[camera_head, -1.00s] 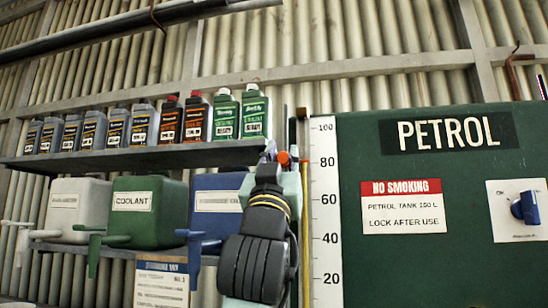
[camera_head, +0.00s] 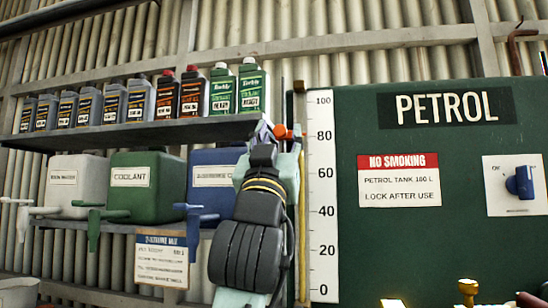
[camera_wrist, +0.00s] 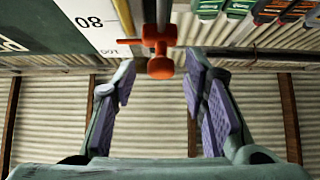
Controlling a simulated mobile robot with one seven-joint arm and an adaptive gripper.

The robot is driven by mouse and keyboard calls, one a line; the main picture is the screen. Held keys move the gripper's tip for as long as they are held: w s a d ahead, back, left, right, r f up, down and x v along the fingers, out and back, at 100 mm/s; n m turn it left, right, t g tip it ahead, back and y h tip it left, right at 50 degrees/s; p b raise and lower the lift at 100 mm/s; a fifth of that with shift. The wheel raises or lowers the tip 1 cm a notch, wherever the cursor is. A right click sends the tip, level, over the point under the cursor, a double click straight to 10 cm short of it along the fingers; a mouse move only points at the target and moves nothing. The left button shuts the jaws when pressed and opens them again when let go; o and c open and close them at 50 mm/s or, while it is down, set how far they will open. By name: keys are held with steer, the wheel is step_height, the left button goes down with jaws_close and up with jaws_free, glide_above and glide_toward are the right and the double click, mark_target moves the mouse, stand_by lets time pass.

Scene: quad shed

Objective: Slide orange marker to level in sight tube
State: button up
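The orange marker (camera_head: 282,131) sits on the sight tube at about the 80 mark of the white scale (camera_head: 322,205). In the wrist view, the marker (camera_wrist: 161,66) lies between the spread fingers, near the fingertip end, with a gap on both sides. My gripper (camera_wrist: 158,80) is open and holds nothing. In the head view, my gripper (camera_head: 268,132) is just left of the marker, partly hidden by my wrist. The sight tube (camera_head: 301,225) shows yellow below the marker; my arm hides part of it, and the exact liquid level is unclear.
The green petrol tank (camera_head: 440,240) fills the right side, with a blue knob (camera_head: 520,182) and brass fitting (camera_head: 468,290). A shelf (camera_head: 150,133) of several bottles and coloured containers, including a green coolant one (camera_head: 150,185), stand close left of my arm.

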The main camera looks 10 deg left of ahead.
steer(key=v, duration=0.9)
steer(key=shift+s+f, duration=0.25)
